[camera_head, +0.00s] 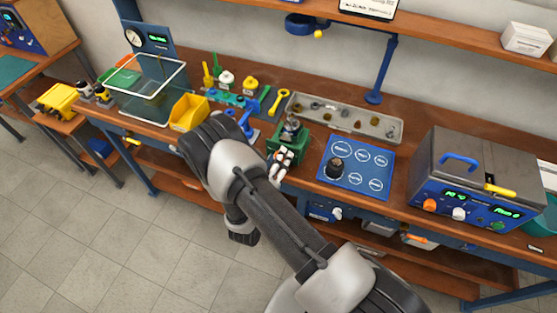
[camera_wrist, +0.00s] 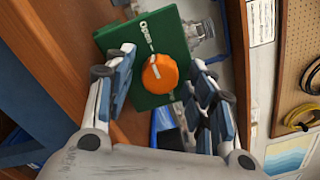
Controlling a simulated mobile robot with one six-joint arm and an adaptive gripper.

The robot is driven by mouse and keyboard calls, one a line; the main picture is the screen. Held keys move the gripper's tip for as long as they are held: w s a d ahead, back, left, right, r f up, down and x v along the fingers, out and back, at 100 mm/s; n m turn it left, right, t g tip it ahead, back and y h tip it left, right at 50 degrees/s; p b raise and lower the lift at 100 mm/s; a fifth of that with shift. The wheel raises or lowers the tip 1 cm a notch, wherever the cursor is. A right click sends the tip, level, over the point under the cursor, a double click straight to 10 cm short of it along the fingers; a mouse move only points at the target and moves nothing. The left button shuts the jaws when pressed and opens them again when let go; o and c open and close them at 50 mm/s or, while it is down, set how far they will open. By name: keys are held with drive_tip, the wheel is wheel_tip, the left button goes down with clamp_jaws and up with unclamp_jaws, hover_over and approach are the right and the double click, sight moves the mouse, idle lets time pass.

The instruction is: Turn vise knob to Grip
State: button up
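The vise is a green block (camera_wrist: 180,42) with a round orange knob (camera_wrist: 159,74) on its face in the wrist view. The word "Open" shows on the face above the knob. A white mark on the knob points up, roughly toward that word; the Grip label is not readable. In the head view the green vise (camera_head: 291,141) stands at the bench's front edge, with a metal part on top. My gripper (camera_wrist: 161,60) is open, its fingers on either side of the knob with gaps.
A blue panel (camera_head: 375,153) with a black dial lies right of the vise, and a grey tray (camera_head: 376,124) lies behind. A yellow bin (camera_head: 188,112) and a blue tool stand on the left. A grey machine (camera_head: 470,175) stands far right.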

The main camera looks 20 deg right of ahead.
drive_tip(key=c, duration=0.9)
